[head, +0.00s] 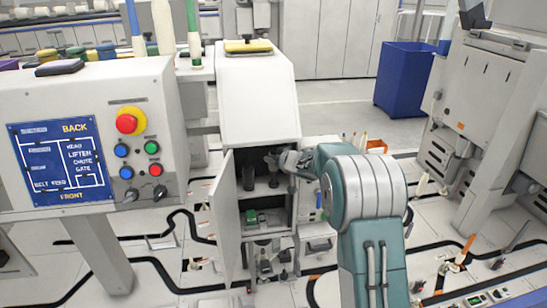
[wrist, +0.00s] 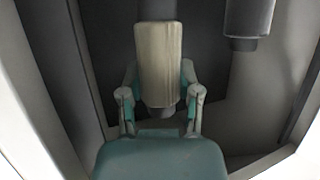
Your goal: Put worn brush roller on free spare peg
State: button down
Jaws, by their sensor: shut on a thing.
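My gripper (wrist: 159,85) reaches into an open cabinet compartment and is shut on a pale, streaked beige roller (wrist: 158,48), which I take to be the worn brush roller. The roller stands between the two fingers, with a short grey stub below it. In the head view my gripper (head: 280,161) is at the cabinet opening, and the roller cannot be made out clearly there. A dark grey cylinder (wrist: 249,18) is apart from the roller, at the upper right of the wrist view. I cannot tell which peg is the free spare one.
The cabinet door (head: 226,215) hangs open at the left. Cabinet walls (wrist: 45,70) stand close on both sides of my gripper. A lower shelf holds a green item (head: 252,217). A control panel (head: 85,135) stands at left and a blue bin (head: 403,80) behind right.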

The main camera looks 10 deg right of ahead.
aim_at(274, 168)
jog(key=shift+f, duration=2.3)
jog(key=shift+c, duration=1.1)
grip_release()
jog(key=shift+r, duration=0.1)
